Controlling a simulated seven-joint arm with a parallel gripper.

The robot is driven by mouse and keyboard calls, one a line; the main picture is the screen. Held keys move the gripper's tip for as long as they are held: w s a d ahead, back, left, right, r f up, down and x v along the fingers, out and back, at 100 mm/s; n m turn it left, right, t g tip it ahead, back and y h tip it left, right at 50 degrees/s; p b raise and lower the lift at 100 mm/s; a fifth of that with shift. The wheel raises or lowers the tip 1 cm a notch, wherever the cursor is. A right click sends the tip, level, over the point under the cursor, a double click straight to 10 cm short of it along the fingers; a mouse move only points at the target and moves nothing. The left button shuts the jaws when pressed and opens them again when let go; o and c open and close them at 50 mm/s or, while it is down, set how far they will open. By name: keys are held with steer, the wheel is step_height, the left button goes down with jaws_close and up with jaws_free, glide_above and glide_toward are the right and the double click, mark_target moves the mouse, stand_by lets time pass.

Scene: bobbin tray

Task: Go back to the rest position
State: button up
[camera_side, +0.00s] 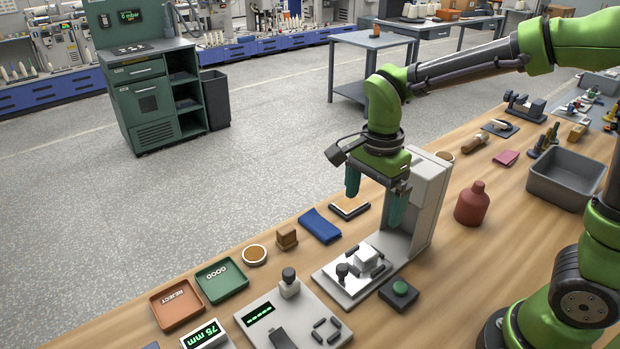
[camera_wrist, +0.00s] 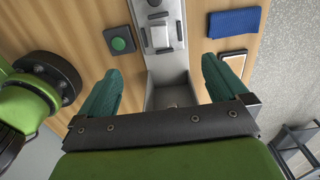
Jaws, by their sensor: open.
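My gripper (camera_side: 375,196) hangs above the bench beside a grey upright station (camera_side: 429,196) in the side view. Its two teal fingers are spread apart with nothing between them. In the wrist view my gripper (camera_wrist: 160,92) is also open and empty, with the station's grey base (camera_wrist: 168,68) below and between the fingers. A white block (camera_side: 367,260) sits in the fixture on the station's base. The fingers look apart from the block.
A green button box (camera_side: 399,291), red bottle (camera_side: 472,203) and grey bin (camera_side: 567,178) stand to the right. A blue cloth (camera_side: 320,226), red reject tray (camera_side: 177,304) and green tray (camera_side: 221,278) lie along the bench's far edge. Open floor is beyond.

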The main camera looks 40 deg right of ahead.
step_height(320, 180, down, 6)
steer(key=shift+f, duration=0.1)
stand_by(0.8)
